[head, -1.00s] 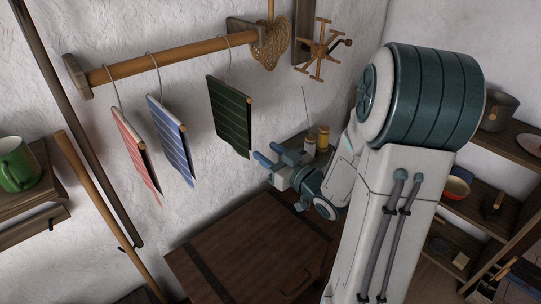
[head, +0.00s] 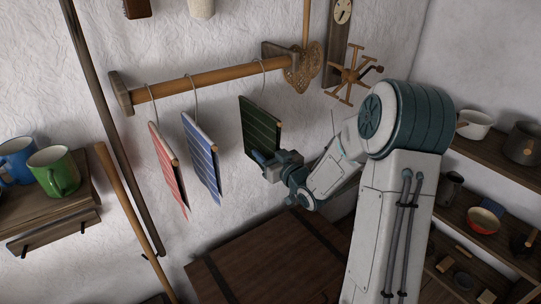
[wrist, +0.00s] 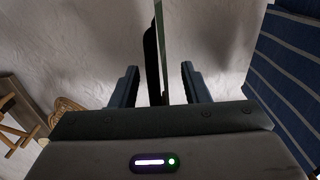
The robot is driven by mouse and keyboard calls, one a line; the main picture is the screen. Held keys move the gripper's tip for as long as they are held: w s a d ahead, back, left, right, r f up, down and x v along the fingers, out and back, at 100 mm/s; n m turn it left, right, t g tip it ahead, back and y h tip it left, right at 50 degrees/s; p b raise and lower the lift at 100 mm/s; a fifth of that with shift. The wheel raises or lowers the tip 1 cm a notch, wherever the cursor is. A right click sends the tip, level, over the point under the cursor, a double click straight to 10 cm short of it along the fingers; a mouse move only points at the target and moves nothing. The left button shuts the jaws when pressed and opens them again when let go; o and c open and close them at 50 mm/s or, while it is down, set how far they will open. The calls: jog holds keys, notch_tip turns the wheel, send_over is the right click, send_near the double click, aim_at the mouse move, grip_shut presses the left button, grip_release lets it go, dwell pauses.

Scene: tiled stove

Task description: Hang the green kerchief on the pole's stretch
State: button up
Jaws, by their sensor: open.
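The green striped kerchief (head: 260,126) hangs from a wire hook on the wooden pole (head: 205,78), toward the pole's right end in the head view. My gripper (head: 263,160) is at the kerchief's lower part. In the wrist view the fingers of my gripper (wrist: 157,85) are apart, and a thin upright strip, apparently the green kerchief edge-on (wrist: 163,50), stands between them. The kerchief's lower corner is partly hidden by my gripper in the head view.
A blue striped kerchief (head: 201,155) and a red striped one (head: 168,168) hang to the left on the same pole. A wicker beater (head: 302,68) and a wooden peg wheel (head: 350,76) are at the right. A wooden chest (head: 265,262) stands below.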

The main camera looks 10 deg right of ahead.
aim_at(267, 142)
grip_shut()
jog(key=shift+r, duration=0.15)
jog(key=shift+r+p, duration=0.85)
jog(key=shift+r, duration=0.85)
jog(key=v, duration=0.7)
jog(key=shift+b, duration=0.45)
